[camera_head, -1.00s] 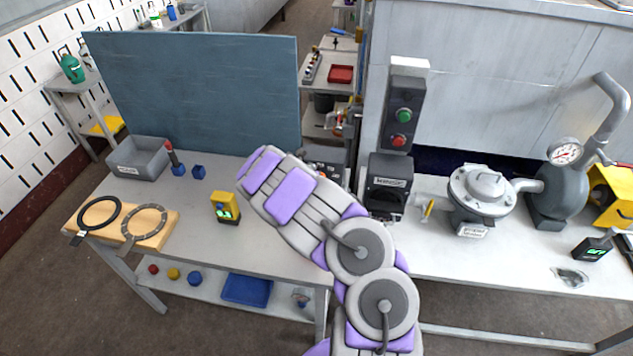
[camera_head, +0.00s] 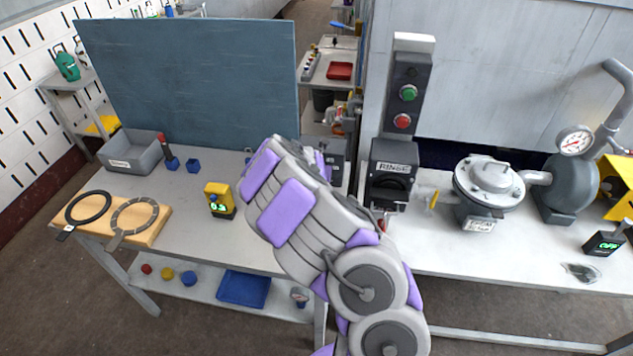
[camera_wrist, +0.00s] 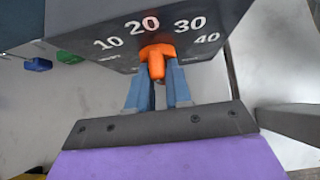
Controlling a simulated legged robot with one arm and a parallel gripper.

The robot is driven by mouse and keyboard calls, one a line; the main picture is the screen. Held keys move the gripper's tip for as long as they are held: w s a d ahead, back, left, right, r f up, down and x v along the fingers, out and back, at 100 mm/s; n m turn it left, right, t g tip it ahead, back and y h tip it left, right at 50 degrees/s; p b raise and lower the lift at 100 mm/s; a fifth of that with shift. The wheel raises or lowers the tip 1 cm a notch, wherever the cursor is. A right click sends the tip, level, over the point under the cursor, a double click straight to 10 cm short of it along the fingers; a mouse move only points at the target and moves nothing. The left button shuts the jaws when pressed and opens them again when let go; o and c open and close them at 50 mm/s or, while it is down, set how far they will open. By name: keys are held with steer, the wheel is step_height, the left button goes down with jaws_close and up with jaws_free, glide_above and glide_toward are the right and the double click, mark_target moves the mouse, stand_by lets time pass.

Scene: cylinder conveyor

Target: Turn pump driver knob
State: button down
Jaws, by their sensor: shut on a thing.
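In the wrist view, an orange knob (camera_wrist: 155,52) sits under the printed numbers 10, 20, 30 and 40 on a dark panel (camera_wrist: 100,24). My gripper (camera_wrist: 157,76) has its two blue-grey fingers closed on either side of the knob. The knob lies below the 20 and 30; its exact setting cannot be told. In the head view, part of a dark box (camera_head: 336,165) shows behind my arm at the table's right end. My arm hides the gripper and the knob there.
The grey RINSE box (camera_head: 391,172) stands just right of my arm, under a post with green (camera_head: 407,93) and red buttons. A yellow meter (camera_head: 219,200) stands left of my arm. A grey bin (camera_head: 131,152) is farther left.

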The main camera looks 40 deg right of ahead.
steer(key=b, duration=0.1)
steer(key=m+t+y+b, duration=0.1)
steer(key=b, duration=0.1)
steer(key=shift+s+d+f+t, duration=0.15)
steer(key=shift+s+f+t, duration=0.05)
steer(key=shift+f+t, duration=0.1)
steer(key=shift+r+m+t+y+b, duration=0.1)
steer(key=shift+m+t+y+b, duration=0.6)
steer(key=shift+t+y+b, duration=0.15)
steer(key=c, duration=1.1)
jaws_free()
steer(key=shift+d, duration=0.1)
steer(key=shift+r, duration=0.1)
